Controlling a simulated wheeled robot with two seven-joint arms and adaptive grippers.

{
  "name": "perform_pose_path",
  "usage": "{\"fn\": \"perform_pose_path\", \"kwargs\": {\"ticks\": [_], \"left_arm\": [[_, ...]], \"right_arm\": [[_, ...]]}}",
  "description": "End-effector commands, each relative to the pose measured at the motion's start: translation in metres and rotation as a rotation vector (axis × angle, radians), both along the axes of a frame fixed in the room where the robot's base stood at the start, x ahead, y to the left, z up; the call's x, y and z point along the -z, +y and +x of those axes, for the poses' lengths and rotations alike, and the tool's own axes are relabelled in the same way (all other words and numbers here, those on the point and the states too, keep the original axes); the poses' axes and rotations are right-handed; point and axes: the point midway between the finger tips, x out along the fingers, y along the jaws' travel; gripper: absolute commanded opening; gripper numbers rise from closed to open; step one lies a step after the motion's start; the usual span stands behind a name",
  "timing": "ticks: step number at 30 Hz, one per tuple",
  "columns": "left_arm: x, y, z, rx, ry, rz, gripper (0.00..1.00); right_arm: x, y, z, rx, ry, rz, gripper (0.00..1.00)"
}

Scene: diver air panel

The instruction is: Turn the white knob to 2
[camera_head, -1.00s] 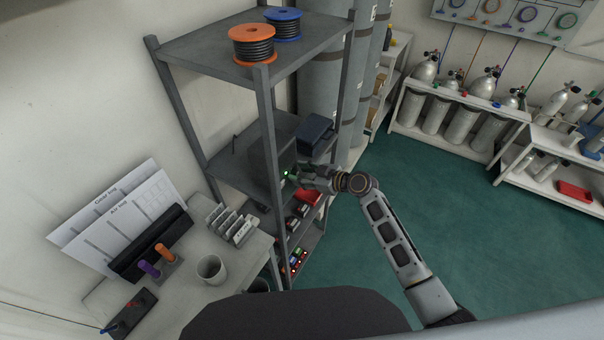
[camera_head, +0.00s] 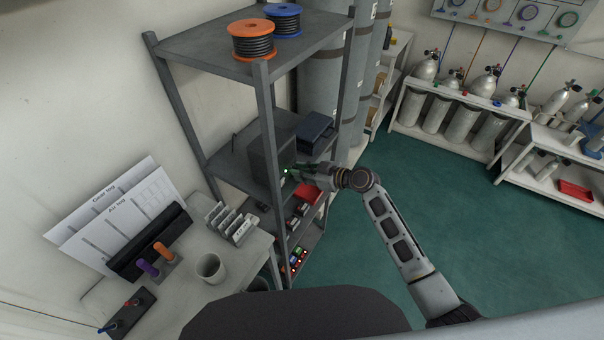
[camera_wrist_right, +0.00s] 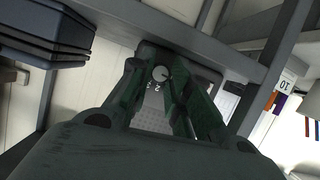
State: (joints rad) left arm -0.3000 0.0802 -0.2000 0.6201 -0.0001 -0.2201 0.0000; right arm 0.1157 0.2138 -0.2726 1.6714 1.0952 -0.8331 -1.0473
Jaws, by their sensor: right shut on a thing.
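The white knob (camera_wrist_right: 160,73) shows in the right wrist view, on the face of a grey box with small printed numbers beside it. A dark mark on the knob points roughly right in that view; I cannot tell for sure which number it meets. My right gripper (camera_wrist_right: 163,76) has its two dark green fingers on either side of the knob, shut on it. In the head view the right gripper (camera_head: 298,171) is at the front of the dark grey box (camera_head: 268,157) on the middle shelf, beside a green light. The knob is hidden there. My left gripper is not in view.
The grey shelf unit (camera_head: 262,120) has posts close to the right gripper. A dark blue case (camera_head: 315,127) sits behind the box, and red items lie on the shelf below. An orange reel (camera_head: 252,42) stands on top. Open green floor lies to the right.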

Motion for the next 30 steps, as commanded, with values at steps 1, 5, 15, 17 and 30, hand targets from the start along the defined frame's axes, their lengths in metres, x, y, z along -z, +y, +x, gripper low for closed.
{"fn": "perform_pose_path", "kwargs": {"ticks": [1,5,15,17,30], "left_arm": [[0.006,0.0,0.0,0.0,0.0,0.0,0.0],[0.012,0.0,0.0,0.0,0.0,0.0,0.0],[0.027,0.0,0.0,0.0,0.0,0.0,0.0],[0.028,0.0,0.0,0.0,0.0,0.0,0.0],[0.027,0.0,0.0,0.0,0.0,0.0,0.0]], "right_arm": [[0.003,0.0,0.001,0.0,0.017,0.012,0.0],[0.003,-0.001,0.001,-0.001,0.072,0.053,0.0],[0.003,-0.001,0.002,0.0,0.203,0.148,0.0],[0.002,-0.001,0.002,0.0,0.217,0.157,0.0],[0.001,-0.002,0.002,0.0,0.226,0.163,0.3]]}}
